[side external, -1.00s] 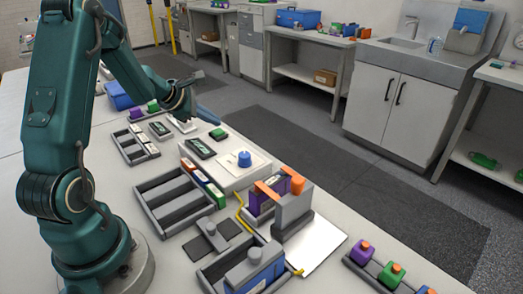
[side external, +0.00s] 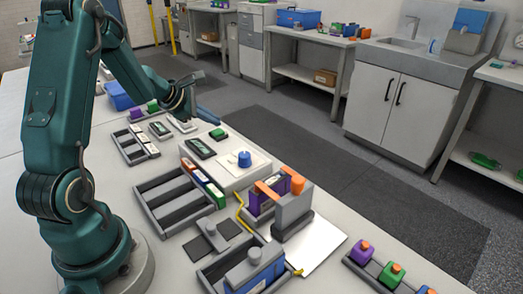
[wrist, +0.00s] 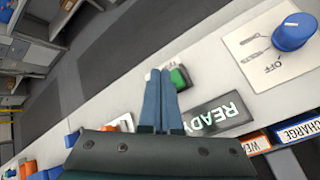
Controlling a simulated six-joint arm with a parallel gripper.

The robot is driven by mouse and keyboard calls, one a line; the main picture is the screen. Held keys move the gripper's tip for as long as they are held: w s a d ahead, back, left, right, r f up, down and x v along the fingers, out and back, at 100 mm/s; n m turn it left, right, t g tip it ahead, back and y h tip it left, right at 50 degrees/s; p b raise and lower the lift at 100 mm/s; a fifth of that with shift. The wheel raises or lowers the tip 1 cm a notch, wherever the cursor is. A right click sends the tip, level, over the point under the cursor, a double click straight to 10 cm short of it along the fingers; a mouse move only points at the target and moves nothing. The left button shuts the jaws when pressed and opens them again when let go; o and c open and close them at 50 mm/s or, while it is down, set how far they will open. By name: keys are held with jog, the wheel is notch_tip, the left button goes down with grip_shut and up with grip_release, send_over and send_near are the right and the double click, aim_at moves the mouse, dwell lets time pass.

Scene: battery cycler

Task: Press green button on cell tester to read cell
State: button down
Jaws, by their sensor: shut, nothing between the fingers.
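A green button (side external: 218,133) stands at the far end of a white box, near a dark display (side external: 200,148). In the wrist view the green button (wrist: 180,78) sits just right of my fingertips, close to the display (wrist: 222,114) that reads READY. My gripper (side external: 212,117) is shut and empty, its blue fingers pointing down toward the button. In the wrist view the gripper (wrist: 161,74) has its two fingers together, and their tips overlap the button's left edge. I cannot tell whether they touch it.
A blue knob (side external: 244,158) stands on a white plate marked OFF. A grey tray (side external: 175,200) and an orange-armed fixture (side external: 290,205) stand nearer. The floor side beyond the bench is clear.

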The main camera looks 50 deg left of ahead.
aim_at(213, 132)
jog(key=shift+f, duration=0.15)
jog(key=shift+f, duration=0.3)
jog(key=shift+f, duration=0.55)
dwell(0.6)
jog(key=shift+r, duration=1)
jog(key=shift+r, duration=2.5)
